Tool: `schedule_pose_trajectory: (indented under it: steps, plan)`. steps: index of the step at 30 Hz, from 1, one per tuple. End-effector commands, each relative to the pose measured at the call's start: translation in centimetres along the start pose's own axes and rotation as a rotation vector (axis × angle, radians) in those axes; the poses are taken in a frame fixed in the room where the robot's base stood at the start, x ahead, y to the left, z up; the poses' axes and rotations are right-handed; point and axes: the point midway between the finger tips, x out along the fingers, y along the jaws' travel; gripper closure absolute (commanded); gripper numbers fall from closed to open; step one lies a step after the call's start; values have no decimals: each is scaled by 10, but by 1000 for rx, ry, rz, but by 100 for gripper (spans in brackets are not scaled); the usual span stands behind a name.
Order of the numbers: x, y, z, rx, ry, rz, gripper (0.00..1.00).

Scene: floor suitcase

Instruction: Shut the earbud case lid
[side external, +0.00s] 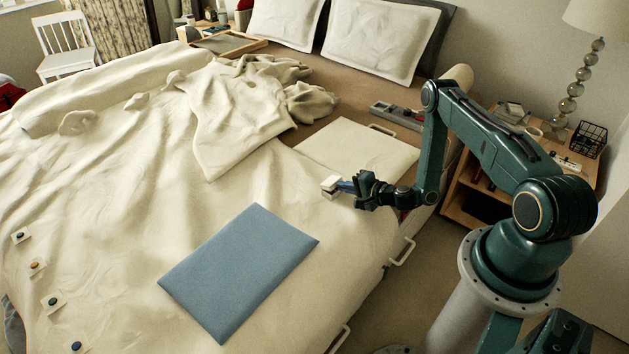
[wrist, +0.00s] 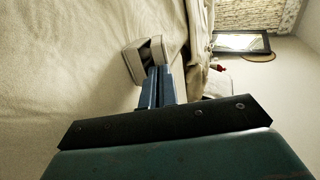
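The small white earbud case (side external: 330,187) is on the cream bedspread near the bed's right side. Its lid stands raised and open. In the wrist view the case (wrist: 135,64) shows a dark inside between its two pale parts. My gripper (side external: 343,187) reaches in from the right, low over the bed, with its blue fingertips at the case. In the wrist view the fingers of my gripper (wrist: 158,76) lie side by side with almost no gap. Their tips overlap the case's open side; I cannot tell whether they touch it.
A blue rectangular mat (side external: 240,270) lies on the bed in front of the case. A pale flat board (side external: 358,150) lies behind it. Rumpled blanket (side external: 245,110) covers the middle back. Several small buttoned pads (side external: 52,301) are at far left. A nightstand (side external: 480,205) stands right.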

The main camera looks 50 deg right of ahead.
Motion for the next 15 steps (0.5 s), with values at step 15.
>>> schedule_pose_trajectory:
  steps: [15]
  plan:
    - [0, -1, 0, 0, 0, 1, 75]
